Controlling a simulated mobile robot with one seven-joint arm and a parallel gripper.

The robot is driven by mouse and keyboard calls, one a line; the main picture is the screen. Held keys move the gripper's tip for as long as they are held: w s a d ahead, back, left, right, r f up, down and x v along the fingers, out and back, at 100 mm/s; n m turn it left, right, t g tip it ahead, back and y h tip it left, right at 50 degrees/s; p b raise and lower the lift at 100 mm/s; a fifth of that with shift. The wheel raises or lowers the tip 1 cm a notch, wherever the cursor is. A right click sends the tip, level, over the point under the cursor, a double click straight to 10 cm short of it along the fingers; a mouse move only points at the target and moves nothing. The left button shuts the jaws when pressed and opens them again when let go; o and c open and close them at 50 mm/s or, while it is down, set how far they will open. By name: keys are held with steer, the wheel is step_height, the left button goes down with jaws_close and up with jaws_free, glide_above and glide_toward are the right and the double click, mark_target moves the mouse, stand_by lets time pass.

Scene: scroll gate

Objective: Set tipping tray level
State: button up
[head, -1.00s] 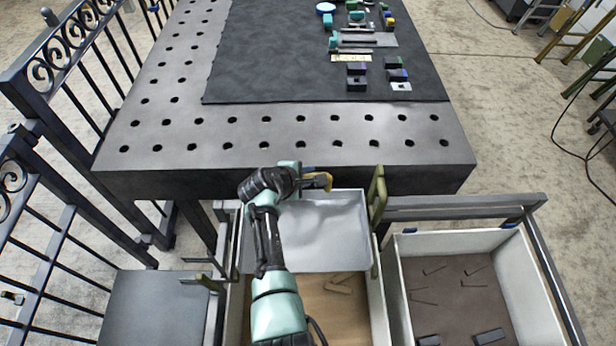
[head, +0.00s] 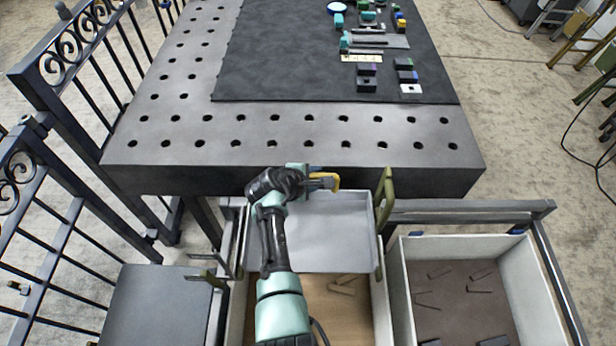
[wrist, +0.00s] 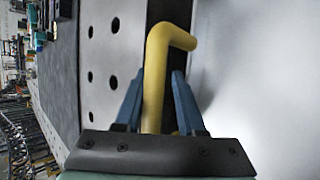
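The tipping tray (head: 335,230) is a shallow light grey metal tray in the head view, hanging just in front of the bench over a wooden-floored drawer. It appears tilted; I cannot tell the exact angle. A yellow bent bar (head: 333,179) shows near its far edge. In the wrist view the yellow bar (wrist: 157,75) stands between the two blue fingers of my gripper (wrist: 158,82). It lies close to the left finger, with a narrow gap to the right finger. My gripper (head: 312,180) is at the tray's far side. Where the bar is fixed is hidden.
The perforated steel bench (head: 300,130) with a dark mat stands directly beyond. An olive upright lever (head: 384,195) rises at the tray's right side. A white-walled bin (head: 400,285) with small bars stands at the right. An iron railing (head: 65,150) stands at the left.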

steer(key=p+v, duration=0.2)
steer(key=v, duration=1)
steer(key=shift+s+r, duration=0.25)
steer(key=shift+s, duration=0.1)
steer(key=shift+a, duration=0.1)
